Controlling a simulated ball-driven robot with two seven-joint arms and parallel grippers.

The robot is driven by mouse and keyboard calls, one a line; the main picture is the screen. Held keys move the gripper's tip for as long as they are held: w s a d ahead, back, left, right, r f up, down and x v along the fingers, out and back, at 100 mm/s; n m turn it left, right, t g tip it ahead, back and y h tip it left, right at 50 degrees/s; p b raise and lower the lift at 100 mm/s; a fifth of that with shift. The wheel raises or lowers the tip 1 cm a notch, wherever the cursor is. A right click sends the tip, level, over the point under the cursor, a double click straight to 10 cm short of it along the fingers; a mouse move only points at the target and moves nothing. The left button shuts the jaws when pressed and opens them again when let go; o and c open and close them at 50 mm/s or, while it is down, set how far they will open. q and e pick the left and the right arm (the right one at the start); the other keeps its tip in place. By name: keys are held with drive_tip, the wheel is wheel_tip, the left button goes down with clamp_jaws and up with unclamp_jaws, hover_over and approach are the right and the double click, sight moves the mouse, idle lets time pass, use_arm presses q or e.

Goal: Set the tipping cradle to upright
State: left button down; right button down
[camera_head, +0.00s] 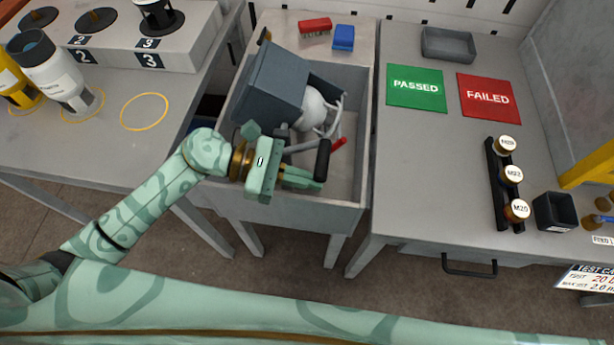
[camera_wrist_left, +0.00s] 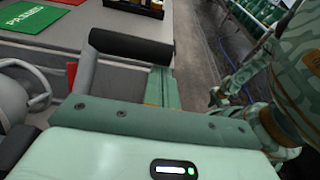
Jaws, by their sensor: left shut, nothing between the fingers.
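The tipping cradle (camera_head: 272,84) is a dark blue-grey box, visibly tilted, in the open grey bay at the middle of the head view. A pale round part with thin spokes (camera_head: 318,107) sits beside it. A grey lever with a black grip (camera_head: 323,159) reaches toward the front of the bay; the grip also shows in the left wrist view (camera_wrist_left: 130,46). My left gripper (camera_head: 318,181) is shut and empty, right beside the black grip. I cannot tell whether they touch. My right gripper is not in view.
A red-tipped rod (camera_head: 339,142) lies close to the grip. The right table holds green PASSED (camera_head: 416,88) and red FAILED (camera_head: 488,96) mats. The left bench holds bottles (camera_head: 58,75).

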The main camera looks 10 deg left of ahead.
use_arm(q)
drive_tip(key=shift+a+r+h+b, duration=0.15)
drive_tip(key=shift+h+b, duration=0.15)
drive_tip(key=shift+b, duration=0.2)
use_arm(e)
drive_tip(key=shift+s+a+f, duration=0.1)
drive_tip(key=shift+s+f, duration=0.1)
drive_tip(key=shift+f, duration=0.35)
